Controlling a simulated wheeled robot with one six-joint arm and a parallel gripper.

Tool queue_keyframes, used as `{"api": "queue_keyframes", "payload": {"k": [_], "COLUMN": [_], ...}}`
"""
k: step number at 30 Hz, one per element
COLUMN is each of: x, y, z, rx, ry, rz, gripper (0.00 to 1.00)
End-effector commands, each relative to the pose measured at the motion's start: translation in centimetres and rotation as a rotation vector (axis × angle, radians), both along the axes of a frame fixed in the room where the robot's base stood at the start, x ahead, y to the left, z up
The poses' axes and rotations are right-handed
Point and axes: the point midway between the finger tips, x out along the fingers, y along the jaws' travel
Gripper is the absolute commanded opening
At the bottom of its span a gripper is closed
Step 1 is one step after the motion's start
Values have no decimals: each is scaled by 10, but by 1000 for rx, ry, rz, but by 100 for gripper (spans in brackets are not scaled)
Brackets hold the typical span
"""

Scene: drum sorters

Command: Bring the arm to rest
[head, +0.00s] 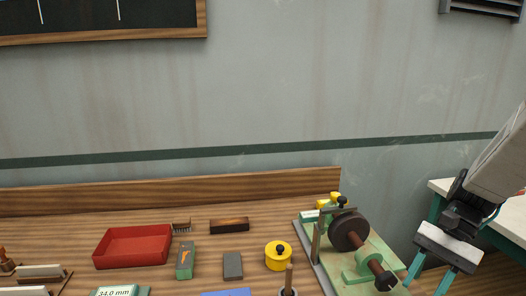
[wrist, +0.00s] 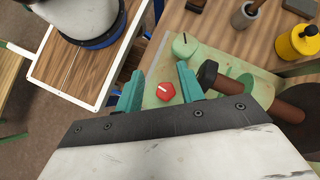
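My gripper (head: 432,278) is at the right edge of the head view, to the right of the green drum machine (head: 378,264), with its teal fingers pointing down and apart. In the wrist view my gripper (wrist: 159,89) is open, with nothing between its fingers. Beyond the fingers lies the machine's green bed (wrist: 222,80) with a red pointer knob (wrist: 165,91). The machine carries a dark wheel (head: 349,231) on a brown shaft (head: 366,263). I cannot tell the exact height of the fingers above it.
A wooden bench holds a red tray (head: 133,246), a green box (head: 185,260), a grey block (head: 233,265), a dark wooden block (head: 229,226) and a yellow pot (head: 278,258). A white-topped table (head: 440,187) stands behind my arm at the right.

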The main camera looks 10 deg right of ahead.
Motion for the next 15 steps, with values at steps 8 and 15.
{"api": "queue_keyframes", "payload": {"k": [8, 15], "x": [-21, -40], "y": [43, 77], "z": [40, 71], "rx": [-297, -485], "ry": [-258, -500], "rz": [419, 717], "gripper": [38, 38]}}
